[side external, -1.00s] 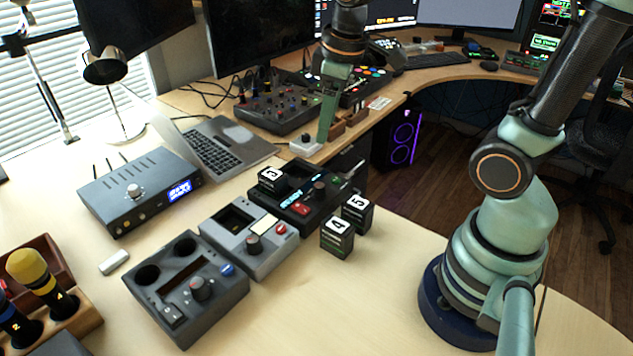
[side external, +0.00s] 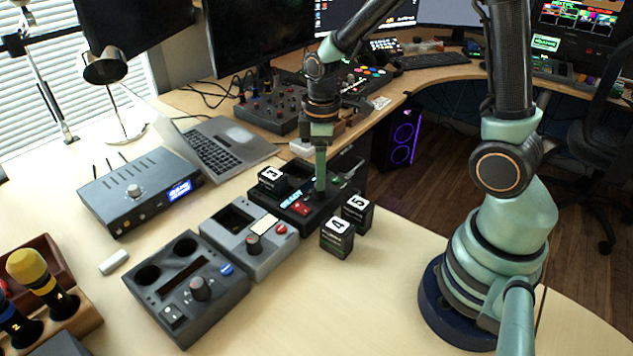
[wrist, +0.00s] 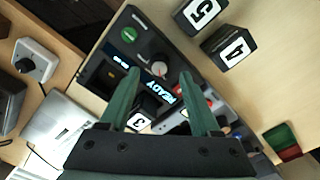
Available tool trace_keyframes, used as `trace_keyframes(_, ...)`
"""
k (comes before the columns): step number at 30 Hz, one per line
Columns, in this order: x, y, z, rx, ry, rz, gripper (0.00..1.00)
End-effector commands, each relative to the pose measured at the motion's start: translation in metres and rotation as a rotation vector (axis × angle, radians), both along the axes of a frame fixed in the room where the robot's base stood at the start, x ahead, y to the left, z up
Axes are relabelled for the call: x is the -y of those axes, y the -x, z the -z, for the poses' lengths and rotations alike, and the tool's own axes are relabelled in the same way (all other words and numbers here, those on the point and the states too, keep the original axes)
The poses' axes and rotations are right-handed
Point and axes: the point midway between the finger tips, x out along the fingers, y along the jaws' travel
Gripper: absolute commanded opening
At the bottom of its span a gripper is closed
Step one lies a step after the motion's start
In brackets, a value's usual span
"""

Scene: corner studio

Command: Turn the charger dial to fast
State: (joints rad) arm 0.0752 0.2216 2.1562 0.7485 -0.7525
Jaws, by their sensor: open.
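The charger appears to be the black unit (side external: 268,205) with a lit display, a red button and a block marked 3 (side external: 270,180) seated in it. In the wrist view its display (wrist: 160,92) reads READY. Its round dial (wrist: 157,62) lies between my two green fingertips; the setting marks are too small to read. My gripper (side external: 320,188) points straight down over the dial and hides it in the side view. In the wrist view my gripper (wrist: 160,75) is open, with a finger on either side of the dial. Whether they touch it I cannot tell.
Blocks marked 4 (side external: 337,236) and 5 (side external: 357,212) stand close beside the charger. A grey unit (side external: 245,240) and a dark grey unit (side external: 190,290) with their own dials sit in front. A laptop (side external: 215,145) is behind. The desk's front right is clear.

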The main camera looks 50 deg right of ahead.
Motion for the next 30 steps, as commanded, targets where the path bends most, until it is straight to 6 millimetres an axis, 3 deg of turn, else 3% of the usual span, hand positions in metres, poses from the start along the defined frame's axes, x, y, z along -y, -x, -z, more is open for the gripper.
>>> trace_keyframes(6,0.001,0.000,0.026,-0.003,0.000,0.000,0.64)
trace_keyframes(18,0.001,0.000,0.032,0.001,0.000,0.001,0.64)
trace_keyframes(20,0.001,0.000,0.032,0.001,0.000,0.001,0.45)
trace_keyframes(23,0.001,0.000,0.032,0.001,0.000,0.001,0.06)
trace_keyframes(24,0.001,0.000,0.032,0.001,0.000,0.000,0.00)
trace_keyframes(30,0.000,0.000,0.032,0.000,0.000,0.007,0.00)
